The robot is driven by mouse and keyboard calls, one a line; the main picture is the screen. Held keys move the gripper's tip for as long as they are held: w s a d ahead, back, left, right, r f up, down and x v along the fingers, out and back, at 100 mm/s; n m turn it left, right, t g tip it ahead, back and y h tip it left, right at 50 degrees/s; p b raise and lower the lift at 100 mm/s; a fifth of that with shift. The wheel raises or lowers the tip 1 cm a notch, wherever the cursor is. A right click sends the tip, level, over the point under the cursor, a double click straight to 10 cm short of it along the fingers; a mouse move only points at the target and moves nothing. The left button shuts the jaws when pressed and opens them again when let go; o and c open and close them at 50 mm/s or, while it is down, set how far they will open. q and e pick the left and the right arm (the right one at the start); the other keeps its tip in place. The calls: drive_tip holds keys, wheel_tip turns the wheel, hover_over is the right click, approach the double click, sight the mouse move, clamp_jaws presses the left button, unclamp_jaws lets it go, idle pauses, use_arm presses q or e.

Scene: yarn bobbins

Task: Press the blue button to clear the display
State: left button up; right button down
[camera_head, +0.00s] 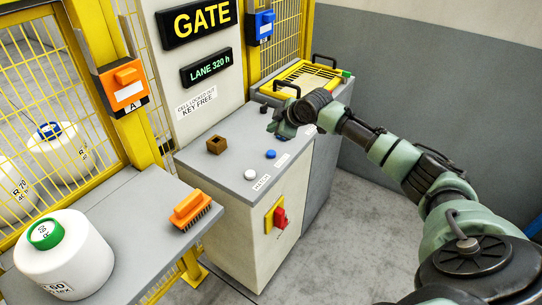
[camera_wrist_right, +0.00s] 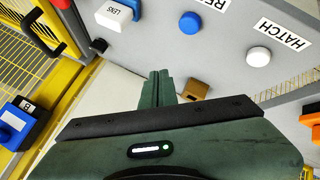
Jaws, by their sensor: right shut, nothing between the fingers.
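The blue button (camera_head: 271,154) is a small round knob on the grey top of the console (camera_head: 225,165). It also shows in the right wrist view (camera_wrist_right: 190,22), near the top. My right gripper (camera_head: 274,130) is above the console's far part, behind the blue button in the head view and apart from it. In the right wrist view its fingers (camera_wrist_right: 158,84) are closed together and hold nothing. The display (camera_head: 207,68) is lit and reads "LANE 320 h" in green. My left gripper is not in view.
A white button (camera_head: 250,174) labelled HATCH and a brown open block (camera_head: 216,145) sit near the blue button. A red switch (camera_head: 280,216) is on the console's front. An orange brush (camera_head: 192,209) and a white bobbin (camera_head: 64,256) are on the left table. Floor at right is clear.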

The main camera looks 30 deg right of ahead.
drive_tip(key=b, duration=0.4)
hover_over(273, 154)
wheel_tip(273, 154, down, 4)
drive_tip(key=shift+d+f, duration=0.1)
drive_tip(key=shift+f, duration=0.05)
wheel_tip(273, 154, down, 2)
drive_tip(key=shift+f, duration=0.1)
drive_tip(key=shift+f+b, duration=0.15)
drive_tip(key=shift+b, duration=0.15)
idle(1.2)
drive_tip(key=shift+f, duration=0.15)
drive_tip(key=shift+f, duration=0.25)
